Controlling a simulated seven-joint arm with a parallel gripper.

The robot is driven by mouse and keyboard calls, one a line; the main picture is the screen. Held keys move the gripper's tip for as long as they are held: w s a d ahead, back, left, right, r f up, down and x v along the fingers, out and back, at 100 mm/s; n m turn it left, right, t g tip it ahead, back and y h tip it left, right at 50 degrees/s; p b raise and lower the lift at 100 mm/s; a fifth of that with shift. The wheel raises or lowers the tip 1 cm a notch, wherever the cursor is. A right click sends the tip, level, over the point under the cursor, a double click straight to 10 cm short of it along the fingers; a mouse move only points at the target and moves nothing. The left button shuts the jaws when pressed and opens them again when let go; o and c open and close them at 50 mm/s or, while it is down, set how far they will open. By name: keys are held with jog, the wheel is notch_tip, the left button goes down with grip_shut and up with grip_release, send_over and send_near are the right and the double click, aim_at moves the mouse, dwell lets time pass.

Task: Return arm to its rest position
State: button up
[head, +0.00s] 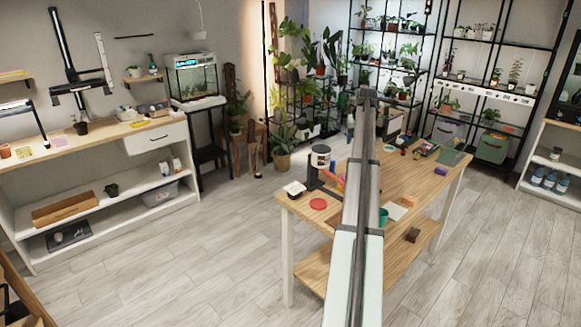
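My arm (354,260) rises from the bottom of the head view and stretches away over the wooden table (418,183). It narrows to a dark far end, where my gripper (367,96) appears small and nearly edge-on. I cannot make out separate fingers or a gap between them. No held object can be made out. The arm hides a strip of the tabletop behind it.
Floor (190,250) is clear at front left.

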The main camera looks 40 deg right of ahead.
jog(key=w+a+f+y, duration=0.1)
jog(key=w+a+f, duration=0.2)
jog(key=a+f, duration=0.45)
jog(key=w+a+f+y, duration=0.1)
jog(key=w+a+f, duration=0.2)
jog(key=a+f, duration=0.4)
jog(key=s+a+f+m+g+y, duration=0.1)
jog(key=a+f, duration=0.6)
jog(key=a, duration=0.6)
jog(key=s+a+f+g+y, duration=0.1)
jog(key=s+a+f, duration=0.1)
jog(key=a+f, duration=0.85)
jog(key=s+a+f+m+g+y, duration=0.1)
jog(key=a+f, duration=0.3)
jog(key=a, duration=1.1)
jog(key=s+a+f+n+g, duration=0.2)
jog(key=s+a+f, duration=0.5)
jog(key=a+f, duration=0.15)
jog(key=s+a+f+n+g, duration=0.1)
jog(key=s+a+f+n, duration=0.1)
jog(key=s+a+f, duration=0.7)
jog(key=s+a+f+n+g+h, duration=0.1)
jog(key=s+a+f+n+g, duration=0.1)
jog(key=s, duration=0.8)
jog(key=s+a+f+n+g, duration=0.2)
jog(key=s+a+f+n, duration=0.3)
jog(key=s, duration=0.5)
jog(key=shift+s+a+f+h, duration=0.4)
jog(key=shift+a+f, duration=0.35)
jog(key=shift+a, duration=0.25)
